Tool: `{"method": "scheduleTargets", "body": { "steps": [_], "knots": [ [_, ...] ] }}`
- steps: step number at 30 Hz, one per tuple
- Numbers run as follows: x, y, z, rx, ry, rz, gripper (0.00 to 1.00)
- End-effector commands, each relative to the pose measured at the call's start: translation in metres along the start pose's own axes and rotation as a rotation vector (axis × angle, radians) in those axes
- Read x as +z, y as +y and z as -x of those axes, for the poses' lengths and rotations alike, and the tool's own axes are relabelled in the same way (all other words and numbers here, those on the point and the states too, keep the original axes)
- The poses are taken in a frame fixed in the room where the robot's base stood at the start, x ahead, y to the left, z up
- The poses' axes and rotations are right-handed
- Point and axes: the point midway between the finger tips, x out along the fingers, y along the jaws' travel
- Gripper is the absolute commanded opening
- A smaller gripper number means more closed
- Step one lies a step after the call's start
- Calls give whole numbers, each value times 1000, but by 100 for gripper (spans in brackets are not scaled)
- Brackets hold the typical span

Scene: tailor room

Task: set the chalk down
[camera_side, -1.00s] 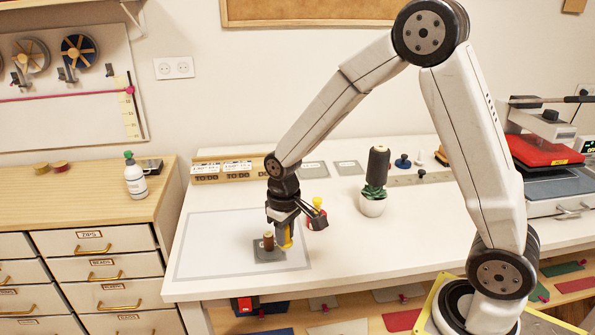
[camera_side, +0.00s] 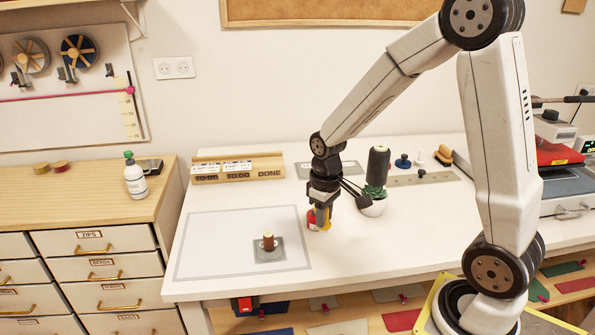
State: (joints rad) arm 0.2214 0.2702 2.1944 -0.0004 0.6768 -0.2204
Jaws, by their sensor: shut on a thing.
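My gripper (camera_side: 322,216) points down just above or at the white table, right of the outlined area. It is shut on a small yellow piece (camera_side: 326,226), which I take to be the chalk. The fingers hide most of it, and I cannot tell whether it touches the table. A red thing with a pale patch (camera_side: 312,222) shows right beside the fingertips at the left. I cannot tell whether they touch.
A brown spool-like thing (camera_side: 268,240) stands on a grey square (camera_side: 270,255) inside the outlined area (camera_side: 215,245). A potted plant (camera_side: 374,207) stands close at the gripper's right. A labelled wooden rack (camera_side: 238,175) is behind. The table's front left is clear.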

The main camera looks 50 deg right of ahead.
Motion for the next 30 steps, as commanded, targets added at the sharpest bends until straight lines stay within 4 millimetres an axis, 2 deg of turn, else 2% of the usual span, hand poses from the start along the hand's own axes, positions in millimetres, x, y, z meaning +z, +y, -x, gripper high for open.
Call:
{"method": "scheduleTargets", "body": {
  "steps": [3, 9, 18, 24, 30],
  "knots": [
    [23, 24, 8, 1, 2, -8, 0],
    [63, 53, 18, 1, 2, -7, 0],
    [119, 77, 26, 0, 0, -5, 0],
    [137, 82, 28, 0, 1, -2, 0],
    [141, 82, 28, 0, 0, 1, 0]
  ]
}}
